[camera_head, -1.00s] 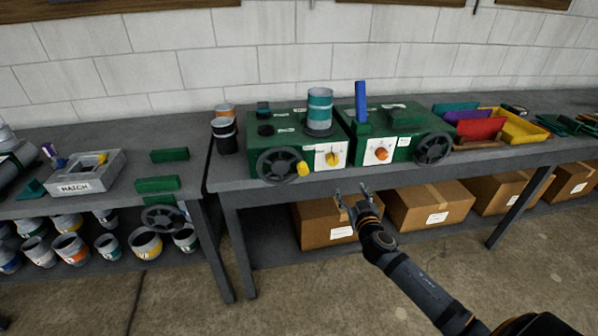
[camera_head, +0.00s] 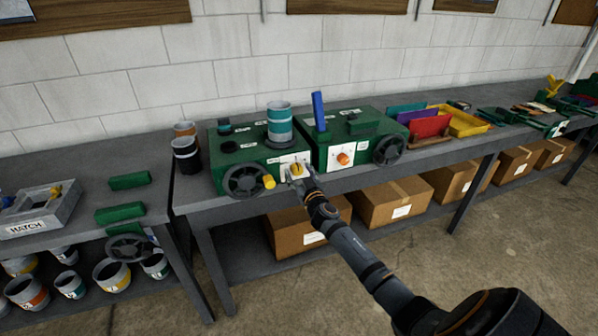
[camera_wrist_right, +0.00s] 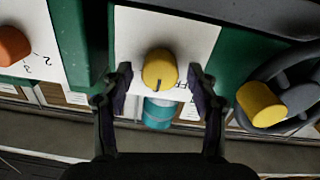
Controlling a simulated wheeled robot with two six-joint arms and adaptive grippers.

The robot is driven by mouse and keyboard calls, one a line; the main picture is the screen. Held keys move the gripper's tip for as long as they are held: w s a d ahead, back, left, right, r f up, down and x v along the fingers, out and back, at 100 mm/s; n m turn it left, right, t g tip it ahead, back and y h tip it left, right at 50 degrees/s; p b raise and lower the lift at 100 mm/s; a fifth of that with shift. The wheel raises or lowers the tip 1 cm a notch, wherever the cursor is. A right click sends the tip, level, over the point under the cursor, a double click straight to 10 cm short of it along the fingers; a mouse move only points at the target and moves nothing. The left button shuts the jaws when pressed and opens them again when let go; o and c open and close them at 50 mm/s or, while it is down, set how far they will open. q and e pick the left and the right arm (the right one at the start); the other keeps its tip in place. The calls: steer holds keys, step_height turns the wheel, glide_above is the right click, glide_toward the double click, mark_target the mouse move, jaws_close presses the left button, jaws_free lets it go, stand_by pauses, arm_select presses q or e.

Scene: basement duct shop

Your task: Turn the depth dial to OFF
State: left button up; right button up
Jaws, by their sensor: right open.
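The yellow dial (camera_head: 296,170) is on the white plate on the front of the left green machine (camera_head: 232,158). Which dial is the depth dial cannot be read. My right gripper (camera_head: 293,178) is at the yellow dial, open. In the right wrist view, the yellow dial (camera_wrist_right: 160,69) sits between the tips of my right gripper (camera_wrist_right: 160,82), with a gap visible on each side. A dark mark on the dial points down in that view, and partly hidden lettering shows near the right finger. An orange dial (camera_head: 343,159) is on the right green machine (camera_head: 366,136). My left gripper is not in view.
A handwheel with a yellow knob (camera_head: 268,182) is left of the yellow dial; another handwheel (camera_head: 389,151) is at the right machine. A teal-banded can (camera_head: 280,124) stands on the left machine. Cardboard boxes (camera_head: 393,201) are on the shelf below.

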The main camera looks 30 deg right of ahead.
steer(key=shift+c, duration=0.3)
steer(key=c, duration=1.1)
steer(key=shift+n, duration=0.4)
steer(key=n+b, duration=0.1)
steer(key=n, duration=0.4)
steer(key=shift+n, duration=0.3)
steer(key=n, duration=0.5)
steer(key=shift+a+f+n, duration=0.1)
steer(key=shift+f+n, duration=0.05)
steer(key=shift+n, duration=0.15)
steer(key=o, duration=1.2)
steer(key=shift+c, duration=0.2)
